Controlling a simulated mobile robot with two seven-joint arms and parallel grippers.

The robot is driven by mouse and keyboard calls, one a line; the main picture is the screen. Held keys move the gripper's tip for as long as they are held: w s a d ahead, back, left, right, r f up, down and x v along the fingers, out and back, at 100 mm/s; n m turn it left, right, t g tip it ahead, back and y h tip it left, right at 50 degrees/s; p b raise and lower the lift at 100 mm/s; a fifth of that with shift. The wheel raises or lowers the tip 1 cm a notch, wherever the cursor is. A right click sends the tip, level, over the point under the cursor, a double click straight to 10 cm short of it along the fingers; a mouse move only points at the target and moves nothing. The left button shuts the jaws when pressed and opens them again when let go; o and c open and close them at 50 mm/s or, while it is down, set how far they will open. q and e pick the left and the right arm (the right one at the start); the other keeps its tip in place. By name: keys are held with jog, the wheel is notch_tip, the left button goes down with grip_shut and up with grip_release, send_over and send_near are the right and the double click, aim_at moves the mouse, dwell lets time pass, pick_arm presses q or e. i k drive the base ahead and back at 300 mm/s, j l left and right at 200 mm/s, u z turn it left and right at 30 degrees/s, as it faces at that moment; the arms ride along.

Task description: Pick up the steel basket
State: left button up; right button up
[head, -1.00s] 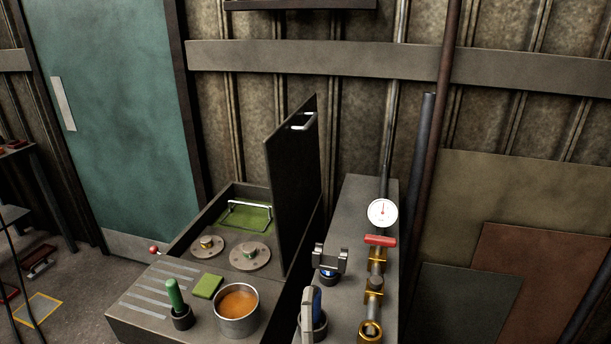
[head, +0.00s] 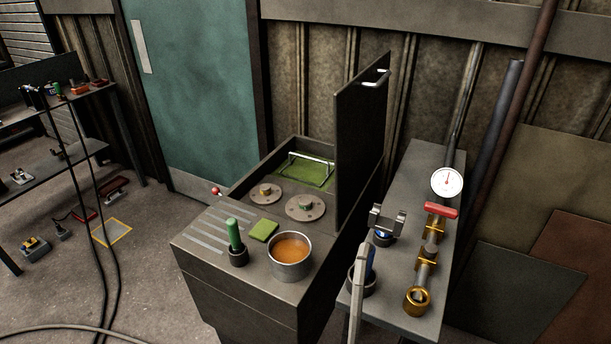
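I cannot make out a clear steel basket. A light metal bail handle (head: 312,157) stands over a green surface (head: 300,176) at the back of the open dark chest (head: 262,180); whether it belongs to a basket I cannot tell. A round steel pot (head: 291,264) with orange-brown contents stands on the chest's front top. Neither of my grippers is in view.
The chest's lid (head: 362,140) stands upright at its right side. Beside the pot are a green-handled tool (head: 235,240) in a cup and a green pad (head: 263,230). A bench (head: 405,215) at right carries a gauge (head: 447,182) and brass fittings. Cables hang at left.

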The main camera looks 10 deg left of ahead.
aim_at(308, 168)
jog(key=j+u, duration=0.15)
jog(key=u, duration=0.3)
jog(key=i+j+u, duration=0.15)
jog(key=j, duration=0.15)
jog(key=j+u, duration=0.15)
jog(key=j, duration=0.15)
jog(key=i+j+u, duration=0.35)
jog(key=j+u, duration=0.15)
jog(key=i+j+u, duration=0.75)
jog(key=i, duration=0.3)
jog(key=i+j+u, duration=0.2)
jog(key=i, duration=0.15)
jog(key=i+l+z, duration=0.1)
jog(key=i+z, duration=0.4)
jog(key=i+j+z, duration=0.1)
jog(key=i+z, duration=0.6)
jog(key=z, duration=0.25)
jog(key=i+z, duration=0.25)
jog(key=z, duration=0.15)
jog(key=i+z, duration=0.2)
jog(key=z, duration=0.25)
